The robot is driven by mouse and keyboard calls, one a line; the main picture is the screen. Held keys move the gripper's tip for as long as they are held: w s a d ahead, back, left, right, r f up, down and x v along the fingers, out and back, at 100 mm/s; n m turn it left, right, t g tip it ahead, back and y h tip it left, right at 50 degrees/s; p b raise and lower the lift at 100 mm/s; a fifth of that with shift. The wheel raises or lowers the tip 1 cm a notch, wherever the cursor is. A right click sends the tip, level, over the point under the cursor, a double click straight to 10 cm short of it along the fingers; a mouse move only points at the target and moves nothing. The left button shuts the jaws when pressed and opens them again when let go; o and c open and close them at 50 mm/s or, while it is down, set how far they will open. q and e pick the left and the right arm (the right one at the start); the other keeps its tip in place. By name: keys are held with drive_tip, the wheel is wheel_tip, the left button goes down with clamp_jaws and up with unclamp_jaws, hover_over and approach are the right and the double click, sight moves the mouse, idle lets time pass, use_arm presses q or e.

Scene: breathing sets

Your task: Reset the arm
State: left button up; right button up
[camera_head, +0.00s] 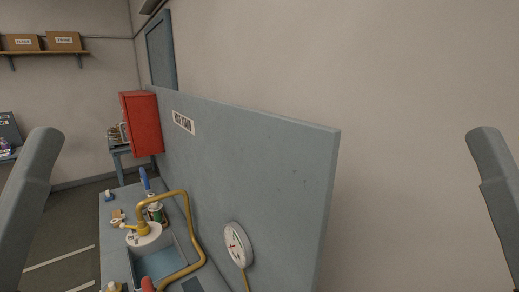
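My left arm (30,205) shows at the left edge as a grey link rising from the bottom. My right arm (498,195) shows at the right edge as a similar grey link. Both grippers are outside the picture, so their fingers cannot be seen. Neither visible link touches anything in the view.
A blue-grey panel (260,150) stands upright behind a bench (112,240) with a sink (160,262), a yellow hose (186,215) and a round white gauge (238,244). A red cabinet (141,122) is farther back. Floor (60,230) is clear at left; bare wall at right.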

use_arm(q)
wheel_tip(320, 180, up, 18)
drive_tip(key=p, duration=1.4)
drive_tip(key=shift+r+p, duration=0.25)
drive_tip(key=shift+p, duration=0.1)
use_arm(e)
wheel_tip(320, 180, up, 18)
drive_tip(key=shift+r, duration=0.25)
